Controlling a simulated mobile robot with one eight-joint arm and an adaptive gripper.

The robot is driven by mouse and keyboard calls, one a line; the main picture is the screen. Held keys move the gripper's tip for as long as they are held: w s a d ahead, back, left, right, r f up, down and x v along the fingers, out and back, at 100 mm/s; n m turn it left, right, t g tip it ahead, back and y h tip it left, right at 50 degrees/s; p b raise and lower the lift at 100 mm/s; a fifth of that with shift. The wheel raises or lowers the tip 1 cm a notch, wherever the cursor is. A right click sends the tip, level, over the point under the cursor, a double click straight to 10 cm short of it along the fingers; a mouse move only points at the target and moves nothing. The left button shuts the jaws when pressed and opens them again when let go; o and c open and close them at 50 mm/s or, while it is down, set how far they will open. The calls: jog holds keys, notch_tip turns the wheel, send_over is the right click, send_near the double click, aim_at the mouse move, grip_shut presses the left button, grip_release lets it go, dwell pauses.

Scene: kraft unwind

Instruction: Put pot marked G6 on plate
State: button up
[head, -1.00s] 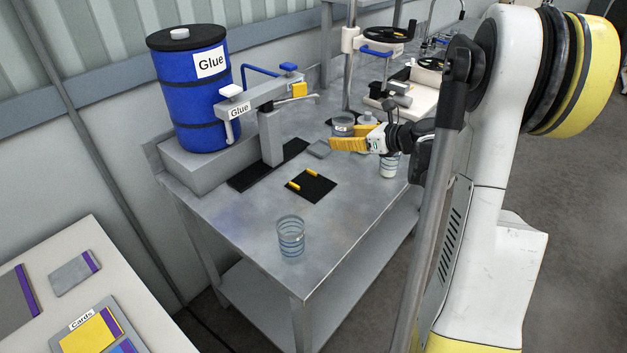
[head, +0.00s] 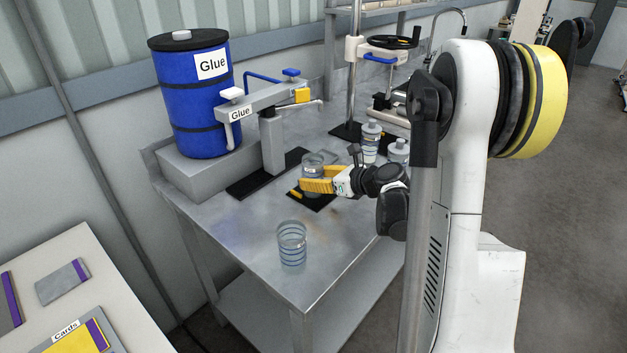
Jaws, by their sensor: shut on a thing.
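My gripper (head: 304,185) has yellow fingers and is shut on a clear, greyish pot (head: 313,160). The fingers cover the pot's lower front, and the writing on its small label is too small to read. The pot looks upright over the black square plate (head: 319,206) on the metal table. I cannot tell whether the pot touches the plate. A yellow bar (head: 294,194) on the plate shows just left of the fingers; the plate's other bar is hidden.
A clear ringed beaker (head: 292,246) stands near the table's (head: 235,225) front. The glue dispenser (head: 270,140) and blue glue drum (head: 190,95) are behind to the left. White-capped bottles (head: 371,142) stand behind the arm. The table's left front is clear.

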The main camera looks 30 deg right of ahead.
jog(key=shift+f, duration=0.2)
jog(key=o, duration=1.2)
jog(key=shift+r, duration=0.15)
jog(key=shift+s+d+r, duration=0.1)
jog(key=shift+r, duration=0.1)
jog(key=p+v, duration=0.3)
jog(key=v, duration=0.8)
jog(key=shift+s+d+r, duration=0.1)
jog(key=shift+s+r, duration=0.05)
jog(key=shift+s, duration=0.2)
